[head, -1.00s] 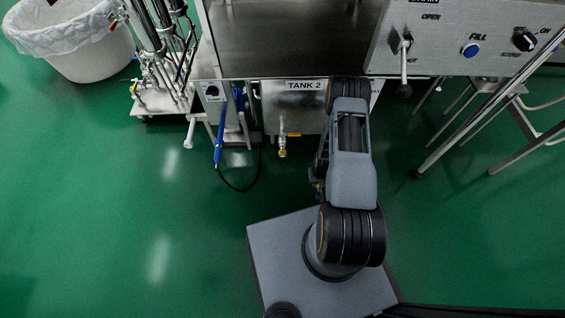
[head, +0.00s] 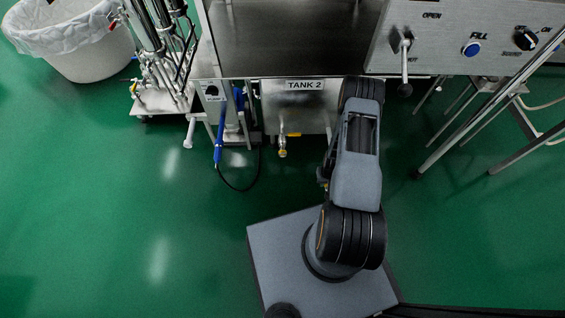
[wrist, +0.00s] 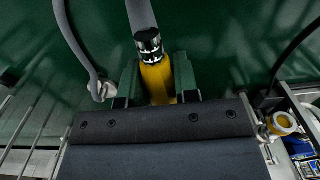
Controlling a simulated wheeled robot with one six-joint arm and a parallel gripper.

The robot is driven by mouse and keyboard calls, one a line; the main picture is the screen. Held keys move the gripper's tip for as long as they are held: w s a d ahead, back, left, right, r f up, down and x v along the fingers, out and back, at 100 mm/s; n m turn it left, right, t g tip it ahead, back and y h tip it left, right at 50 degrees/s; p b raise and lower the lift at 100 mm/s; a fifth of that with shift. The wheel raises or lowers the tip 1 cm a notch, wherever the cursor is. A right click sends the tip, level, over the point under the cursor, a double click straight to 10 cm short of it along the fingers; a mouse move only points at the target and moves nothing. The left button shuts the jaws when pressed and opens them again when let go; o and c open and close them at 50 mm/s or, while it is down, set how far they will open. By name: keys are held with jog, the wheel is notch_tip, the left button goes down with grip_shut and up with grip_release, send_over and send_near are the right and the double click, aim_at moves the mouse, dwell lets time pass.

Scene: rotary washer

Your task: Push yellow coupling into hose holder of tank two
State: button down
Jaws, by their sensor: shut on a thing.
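The yellow coupling (wrist: 157,82) is between the green fingers of my gripper (wrist: 157,88) in the wrist view. My gripper is shut on it. A black and silver collar and a grey hose (wrist: 138,14) extend from its far end. My gripper and the coupling are hidden by my arm in the head view. I cannot make out the hose holder for certain in either view.
A ring-shaped yellow fitting (wrist: 282,123) is close to the right of my gripper in the wrist view. A grey hose with a metal end (wrist: 98,88) is at the left. A blue spray handle (head: 219,140) hangs left of the tank. Green floor in front is clear.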

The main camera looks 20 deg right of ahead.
jog(key=d, duration=0.2)
jog(key=s+d, duration=0.1)
jog(key=d, duration=0.1)
jog(key=shift+d+b, duration=0.2)
jog(key=shift+b, duration=0.2)
jog(key=shift+s+d+f, duration=0.15)
jog(key=shift+s+f, duration=0.05)
jog(key=shift+s, duration=0.15)
dwell(0.5)
jog(key=shift+w+d+r+b, duration=0.1)
jog(key=shift+w+d+b, duration=0.3)
jog(key=shift+w, duration=0.5)
jog(key=shift+w+d+f+b, duration=0.1)
jog(key=shift+w+d+b, duration=0.1)
jog(key=shift+w+b, duration=0.55)
jog(key=shift+w+d+r+b, duration=0.1)
jog(key=shift+w+d+b, duration=0.15)
jog(key=shift+w, duration=0.85)
jog(key=shift+w, duration=0.1)
jog(key=shift+w+a+r, duration=0.1)
jog(key=shift+a, duration=0.15)
